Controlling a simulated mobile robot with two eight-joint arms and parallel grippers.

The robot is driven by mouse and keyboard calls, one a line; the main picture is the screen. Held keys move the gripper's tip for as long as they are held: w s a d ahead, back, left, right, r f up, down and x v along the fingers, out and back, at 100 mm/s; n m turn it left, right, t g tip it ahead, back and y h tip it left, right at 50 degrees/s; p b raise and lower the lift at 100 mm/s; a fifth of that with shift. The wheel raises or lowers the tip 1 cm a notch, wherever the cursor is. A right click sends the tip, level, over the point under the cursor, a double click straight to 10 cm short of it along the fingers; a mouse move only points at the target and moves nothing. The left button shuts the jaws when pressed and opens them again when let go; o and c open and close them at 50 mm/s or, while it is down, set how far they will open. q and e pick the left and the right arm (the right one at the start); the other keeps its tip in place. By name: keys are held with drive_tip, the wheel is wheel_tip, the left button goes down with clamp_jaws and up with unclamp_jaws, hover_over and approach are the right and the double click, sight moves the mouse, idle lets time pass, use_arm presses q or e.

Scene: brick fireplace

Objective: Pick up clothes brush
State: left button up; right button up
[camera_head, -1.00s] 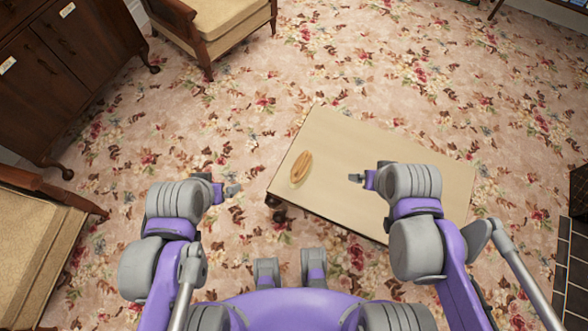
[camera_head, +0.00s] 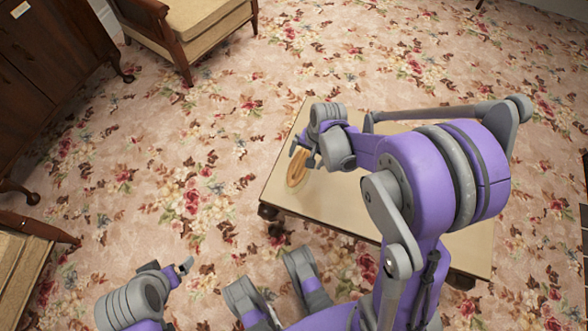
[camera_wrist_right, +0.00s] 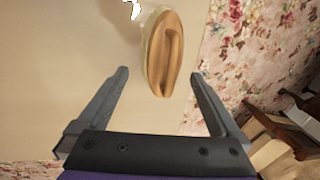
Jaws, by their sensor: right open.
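The clothes brush (camera_head: 297,168) is a light brown wooden oval lying on the low cream-topped table (camera_head: 320,194), near its left edge. It also shows in the right wrist view (camera_wrist_right: 164,55), ahead of the fingers and between their lines. My right gripper (camera_head: 303,154) is above the brush and hides part of it in the head view. In the right wrist view its two fingers (camera_wrist_right: 158,85) are apart with nothing held between them. My left gripper (camera_head: 186,265) is low at the left, away from the table; its fingers are too small to judge.
A wooden armchair (camera_head: 205,35) with a tan cushion stands at the back left, beside a dark wooden cabinet (camera_head: 30,80). Another tan seat (camera_head: 18,262) is at the left edge. Floral carpet around the table is clear.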

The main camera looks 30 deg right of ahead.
sight(300, 166)
drive_tip(key=f, duration=0.2)
drive_tip(key=w+f+b, duration=0.1)
drive_tip(key=f, duration=0.1)
drive_tip(key=a+f+b, duration=0.1)
drive_tip(key=f, duration=0.2)
drive_tip(key=shift+w, duration=0.25)
drive_tip(key=shift+r, duration=0.1)
drive_tip(key=c, duration=1.2)
drive_tip(key=shift+r, duration=0.1)
drive_tip(key=shift+c, duration=0.2)
drive_tip(key=shift+r, duration=0.3)
drive_tip(key=shift+c, duration=0.9)
wheel_tip(300, 166, up, 9)
drive_tip(key=p, duration=0.3)
drive_tip(key=shift+r, duration=0.15)
clamp_jaws()
